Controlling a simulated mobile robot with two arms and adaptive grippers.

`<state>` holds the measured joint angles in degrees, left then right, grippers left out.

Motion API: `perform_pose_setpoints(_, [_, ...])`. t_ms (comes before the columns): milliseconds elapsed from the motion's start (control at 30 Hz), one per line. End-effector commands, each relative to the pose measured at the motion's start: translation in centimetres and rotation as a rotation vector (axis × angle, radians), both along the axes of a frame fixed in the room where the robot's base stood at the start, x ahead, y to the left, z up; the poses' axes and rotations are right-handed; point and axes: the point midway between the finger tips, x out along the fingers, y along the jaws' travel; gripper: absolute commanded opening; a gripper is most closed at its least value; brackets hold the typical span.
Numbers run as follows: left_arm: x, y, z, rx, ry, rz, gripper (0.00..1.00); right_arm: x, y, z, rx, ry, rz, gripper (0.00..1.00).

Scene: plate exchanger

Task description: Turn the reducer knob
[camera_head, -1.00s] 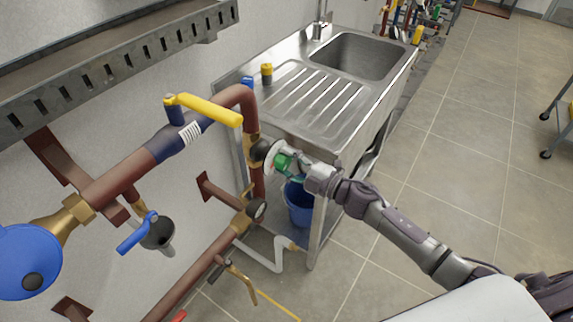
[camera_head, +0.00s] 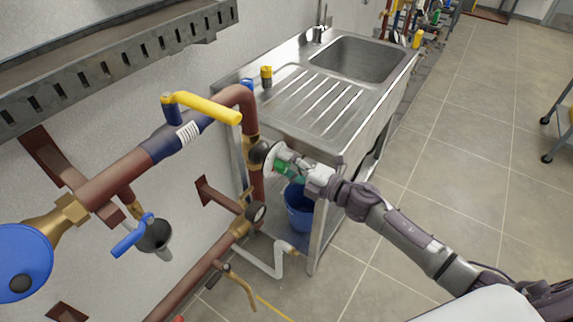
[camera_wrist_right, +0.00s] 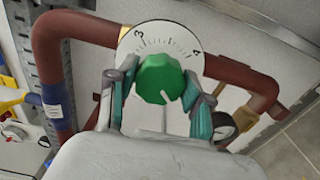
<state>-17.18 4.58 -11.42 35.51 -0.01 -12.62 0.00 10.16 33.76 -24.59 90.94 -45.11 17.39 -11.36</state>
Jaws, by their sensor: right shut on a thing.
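The reducer knob (camera_wrist_right: 160,79) is green with a white pointer mark, in front of a white dial (camera_wrist_right: 141,37) that shows the numbers 3 and 4. In the right wrist view my right gripper (camera_wrist_right: 160,90) has its teal-padded fingers on both sides of the knob and is shut on it. In the head view the right gripper (camera_head: 287,168) reaches the dial from the right, and the fingers hide much of the green knob (camera_head: 282,167). A black round part (camera_head: 259,153) sits behind the dial on the brown pipe. My left gripper is not in view.
A yellow-handled valve (camera_head: 205,107) is on the upper pipe, left of the knob. A pressure gauge (camera_head: 256,213) is below. The steel sink unit (camera_head: 335,133) stands close behind my right gripper, with a blue bucket (camera_head: 299,210) under it.

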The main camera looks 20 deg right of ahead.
Motion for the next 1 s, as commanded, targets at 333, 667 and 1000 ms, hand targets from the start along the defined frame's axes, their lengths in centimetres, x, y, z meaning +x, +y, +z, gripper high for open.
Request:
perform_pose_setpoints(333, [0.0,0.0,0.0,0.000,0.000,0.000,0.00,-0.1,0.0,-0.2,-0.003,0.001,0.001,0.70])
perform_pose_setpoints(667, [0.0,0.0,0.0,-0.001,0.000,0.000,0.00,-0.1,0.0,-0.1,-0.001,0.001,0.000,0.75])
perform_pose_setpoints(1000, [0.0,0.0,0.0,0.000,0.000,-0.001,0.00,-4.0,-3.0,-0.3,-0.002,0.006,0.000,0.75])
